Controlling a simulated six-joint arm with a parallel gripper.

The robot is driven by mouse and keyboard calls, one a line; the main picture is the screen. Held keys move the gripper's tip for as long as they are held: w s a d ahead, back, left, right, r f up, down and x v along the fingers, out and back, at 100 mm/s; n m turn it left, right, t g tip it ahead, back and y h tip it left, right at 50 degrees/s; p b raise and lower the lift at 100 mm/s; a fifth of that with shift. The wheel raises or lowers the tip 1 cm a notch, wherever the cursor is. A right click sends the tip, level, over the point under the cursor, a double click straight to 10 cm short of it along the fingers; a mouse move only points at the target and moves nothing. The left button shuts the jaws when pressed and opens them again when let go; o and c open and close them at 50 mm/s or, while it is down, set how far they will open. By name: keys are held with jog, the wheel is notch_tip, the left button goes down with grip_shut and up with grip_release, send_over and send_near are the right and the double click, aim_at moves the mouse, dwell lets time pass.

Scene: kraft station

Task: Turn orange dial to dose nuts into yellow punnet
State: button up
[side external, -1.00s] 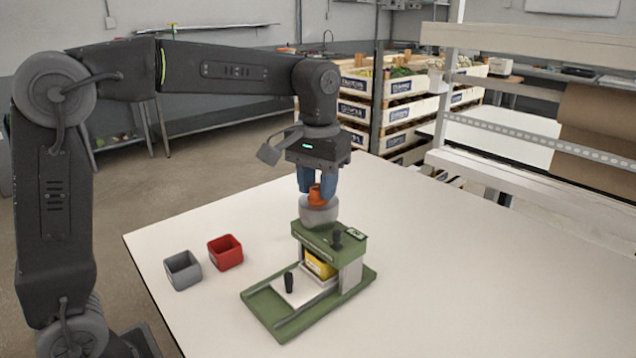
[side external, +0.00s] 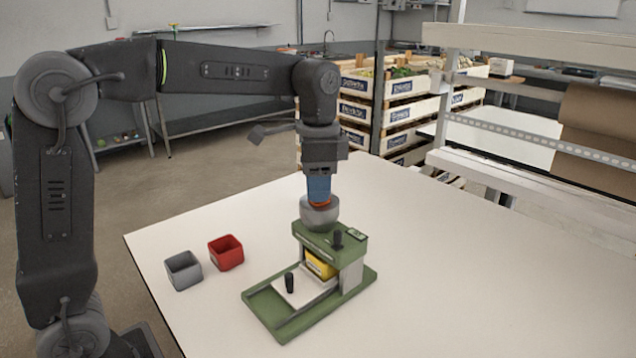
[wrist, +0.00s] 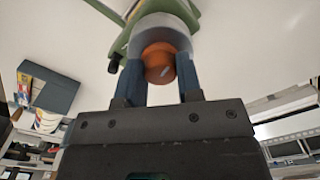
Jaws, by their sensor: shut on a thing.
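The green dosing station (side external: 330,240) stands on the white table with a grey round hopper (side external: 319,215) on top. The orange dial (wrist: 160,62) sits on the hopper; in the side view only a sliver of it (side external: 320,205) shows. My gripper (side external: 319,190) points down from above and is shut on the orange dial. In the wrist view, its two blue fingers (wrist: 158,78) lie on either side of the dial. The yellow punnet (side external: 320,264) is inside the station, under the green top, partly hidden. No nuts can be made out.
A grey punnet (side external: 183,270) and a red punnet (side external: 226,252) stand on the table left of the station. A white sliding plate with a black knob (side external: 289,283) lies at the station's front. The table's right side is clear.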

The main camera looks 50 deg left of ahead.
jog(key=shift+m, duration=1.2)
jog(key=shift+a, duration=0.1)
jog(key=o, duration=0.9)
jog(key=shift+o, duration=0.2)
jog(key=shift+r, duration=0.15)
notch_tip(320, 180, up, 14)
jog(key=shift+f, duration=0.2)
